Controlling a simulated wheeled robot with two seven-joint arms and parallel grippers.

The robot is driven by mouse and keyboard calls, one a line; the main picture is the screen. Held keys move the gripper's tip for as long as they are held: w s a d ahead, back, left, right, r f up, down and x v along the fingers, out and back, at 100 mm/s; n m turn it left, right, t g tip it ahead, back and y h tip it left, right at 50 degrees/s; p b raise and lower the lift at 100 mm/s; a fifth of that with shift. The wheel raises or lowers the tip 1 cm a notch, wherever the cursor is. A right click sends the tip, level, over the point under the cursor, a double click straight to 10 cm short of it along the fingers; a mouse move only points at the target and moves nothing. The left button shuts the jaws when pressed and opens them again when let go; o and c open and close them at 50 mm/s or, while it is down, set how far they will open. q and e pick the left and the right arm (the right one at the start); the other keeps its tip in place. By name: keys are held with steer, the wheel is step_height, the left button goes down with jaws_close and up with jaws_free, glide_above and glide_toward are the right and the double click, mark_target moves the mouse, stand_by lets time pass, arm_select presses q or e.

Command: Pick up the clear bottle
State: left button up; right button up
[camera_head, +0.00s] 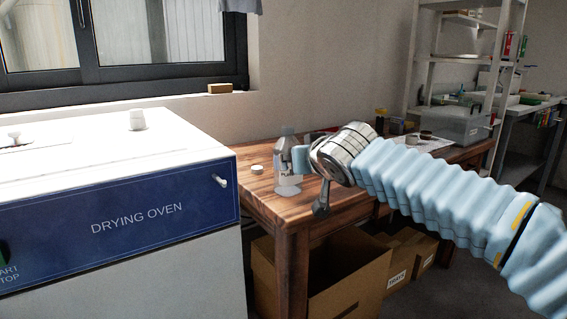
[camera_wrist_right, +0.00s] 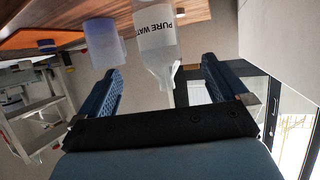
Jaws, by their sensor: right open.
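The clear bottle (camera_head: 288,172) stands upright on the wooden table, near its left end beside the oven. In the right wrist view the clear bottle (camera_wrist_right: 158,40) appears upside down, with "PURE WATER" lettering on its side. My right gripper (camera_head: 302,160) is just right of the bottle in the head view and partly overlaps it. In the wrist view my right gripper (camera_wrist_right: 160,78) is open, with the bottle's narrow top showing between its two fingers. I cannot tell whether either finger touches the bottle. My left gripper is not in view.
The drying oven (camera_head: 120,220) stands left of the wooden table (camera_head: 262,197). A small white lid (camera_head: 257,168) lies left of the bottle. A translucent bluish cup (camera_wrist_right: 102,42) shows beside the bottle in the wrist view. Cardboard boxes (camera_head: 350,280) sit below the table.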

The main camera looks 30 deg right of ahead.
steer(key=p+x, duration=0.1)
steer(key=x, duration=1.2)
steer(key=shift+d+f, duration=0.15)
steer(key=c, duration=1.2)
